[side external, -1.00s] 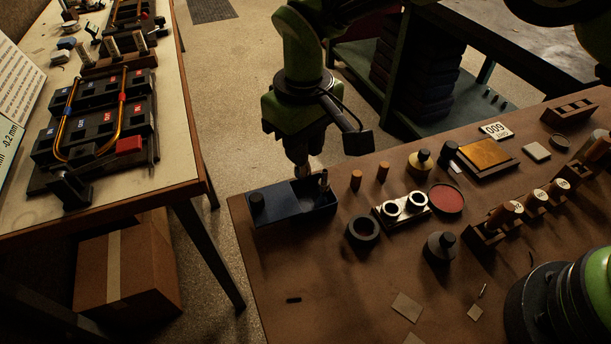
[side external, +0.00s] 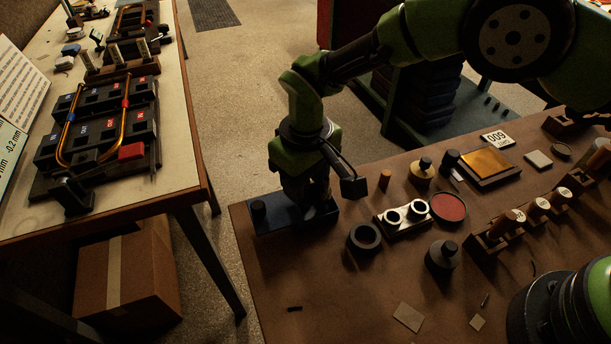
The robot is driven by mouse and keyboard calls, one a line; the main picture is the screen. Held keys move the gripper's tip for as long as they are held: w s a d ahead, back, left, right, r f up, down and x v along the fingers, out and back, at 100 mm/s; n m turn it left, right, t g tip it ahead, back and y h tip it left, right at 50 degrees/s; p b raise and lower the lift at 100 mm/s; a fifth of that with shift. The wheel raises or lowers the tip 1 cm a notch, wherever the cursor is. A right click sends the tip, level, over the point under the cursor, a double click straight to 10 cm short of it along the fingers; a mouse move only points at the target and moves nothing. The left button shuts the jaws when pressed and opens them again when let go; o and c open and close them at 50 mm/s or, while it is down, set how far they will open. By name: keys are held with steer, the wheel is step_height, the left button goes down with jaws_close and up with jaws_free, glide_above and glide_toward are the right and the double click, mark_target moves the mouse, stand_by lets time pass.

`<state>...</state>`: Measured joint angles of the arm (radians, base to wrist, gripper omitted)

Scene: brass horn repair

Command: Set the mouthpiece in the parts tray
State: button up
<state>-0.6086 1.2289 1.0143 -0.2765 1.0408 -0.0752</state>
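The parts tray is a dark blue open box (side external: 277,224) at the near left corner of the brown bench. A dark round knob-like part (side external: 258,208) stands in its left end. My gripper (side external: 312,202) points down into the right part of the tray, its fingertips low between the walls. The fingers are dark and in shadow, so I cannot tell how far apart they are. I cannot make out the mouthpiece; it may be hidden by the fingers or the tray wall.
The bench front is mostly clear. A gap separates it from the left table (side external: 150,200).

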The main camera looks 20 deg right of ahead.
step_height(320, 180, up, 12)
steer(key=shift+f, duration=0.15)
steer(key=shift+r, duration=0.35)
